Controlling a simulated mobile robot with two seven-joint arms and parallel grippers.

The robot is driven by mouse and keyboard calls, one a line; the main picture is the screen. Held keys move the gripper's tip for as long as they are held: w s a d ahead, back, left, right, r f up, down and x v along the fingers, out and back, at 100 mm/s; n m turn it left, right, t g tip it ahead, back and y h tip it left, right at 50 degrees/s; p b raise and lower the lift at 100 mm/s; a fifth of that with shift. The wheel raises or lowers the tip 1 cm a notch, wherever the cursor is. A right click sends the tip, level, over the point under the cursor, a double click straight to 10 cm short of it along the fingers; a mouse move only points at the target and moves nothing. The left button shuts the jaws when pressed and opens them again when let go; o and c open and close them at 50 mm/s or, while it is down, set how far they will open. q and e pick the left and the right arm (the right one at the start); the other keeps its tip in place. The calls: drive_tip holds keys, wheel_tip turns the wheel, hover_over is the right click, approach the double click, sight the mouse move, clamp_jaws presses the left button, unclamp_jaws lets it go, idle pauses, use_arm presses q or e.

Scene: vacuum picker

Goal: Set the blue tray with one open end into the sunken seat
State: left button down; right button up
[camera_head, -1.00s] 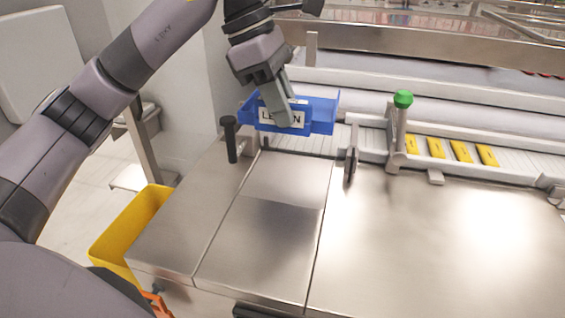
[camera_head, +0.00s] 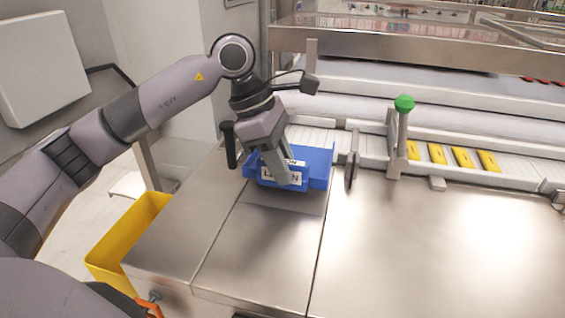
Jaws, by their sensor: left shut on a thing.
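The blue tray (camera_head: 317,170) with a white lettered label is in the middle of the head view. My left gripper (camera_head: 285,177) is shut on its near wall, beside the label, with the fingers pointing down. The tray is over the far part of the steel worktop, in front of the roller track. I cannot tell whether it touches the surface. The sunken seat cannot be made out clearly; the tray and gripper cover that part of the worktop. My right gripper is not in view.
A black post (camera_head: 229,145) stands just left of the tray, and an upright plate (camera_head: 352,160) stands to its right. A green-topped post (camera_head: 403,104) and yellow pieces (camera_head: 437,153) are further right. A yellow bin (camera_head: 128,238) is at lower left. The near steel top is clear.

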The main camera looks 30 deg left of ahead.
use_arm(q)
drive_tip(key=shift+f, duration=0.2)
drive_tip(key=c, duration=1)
unclamp_jaws()
drive_tip(key=shift+o, duration=0.2)
drive_tip(key=shift+r, duration=0.15)
drive_tip(key=shift+r, duration=0.25)
drive_tip(key=p+v, duration=0.1)
drive_tip(key=v, duration=1)
drive_tip(key=shift+a+r, duration=0.25)
drive_tip(key=shift+a, duration=0.05)
